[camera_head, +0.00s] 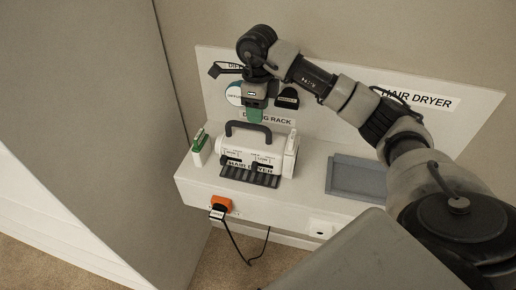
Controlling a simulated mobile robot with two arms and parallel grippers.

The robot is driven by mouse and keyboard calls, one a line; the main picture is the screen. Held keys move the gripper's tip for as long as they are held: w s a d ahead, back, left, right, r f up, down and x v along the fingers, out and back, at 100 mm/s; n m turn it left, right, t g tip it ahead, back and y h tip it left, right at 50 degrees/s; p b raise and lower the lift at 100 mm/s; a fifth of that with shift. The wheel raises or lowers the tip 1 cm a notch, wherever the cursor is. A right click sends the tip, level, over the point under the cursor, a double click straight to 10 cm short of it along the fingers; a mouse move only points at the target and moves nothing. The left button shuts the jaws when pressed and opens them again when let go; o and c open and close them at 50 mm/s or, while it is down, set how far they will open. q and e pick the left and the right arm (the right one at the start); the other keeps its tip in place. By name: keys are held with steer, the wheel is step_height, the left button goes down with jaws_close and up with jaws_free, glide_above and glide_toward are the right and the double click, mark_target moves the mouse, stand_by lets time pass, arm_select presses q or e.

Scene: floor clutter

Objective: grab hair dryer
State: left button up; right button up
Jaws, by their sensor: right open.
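The hair dryer (231,146) is a white boxy unit labelled HAIR DRYER, standing on a white shelf (306,192). It has a dark arched handle (249,127) on top and a black slotted part (250,177) along its front. My right gripper (270,106) hangs just above and behind the handle, pointing down. It is open and holds nothing that I can see. The gap between it and the handle is hard to judge. My left gripper is out of view.
A green and white item (200,146) stands left of the dryer. A grey tray (357,178) lies to its right. An orange plug piece (221,203) with a black cable sits at the shelf's front edge. A labelled back panel (218,115) rises behind.

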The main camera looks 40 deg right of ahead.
mark_target(258, 127)
steer(key=shift+f, duration=0.45)
steer(key=f+p, duration=0.1)
steer(key=f, duration=0.1)
steer(key=f+p, duration=0.1)
steer(key=f, duration=0.1)
steer(key=shift+s+a+f+p, duration=0.1)
steer(key=shift+s+f+p, duration=0.1)
steer(key=shift+f+p, duration=0.2)
steer(key=shift+f, duration=0.35)
steer(key=shift+c, duration=0.4)
jaws_close()
steer(key=shift+w+r, duration=0.1)
steer(key=shift+r, duration=0.05)
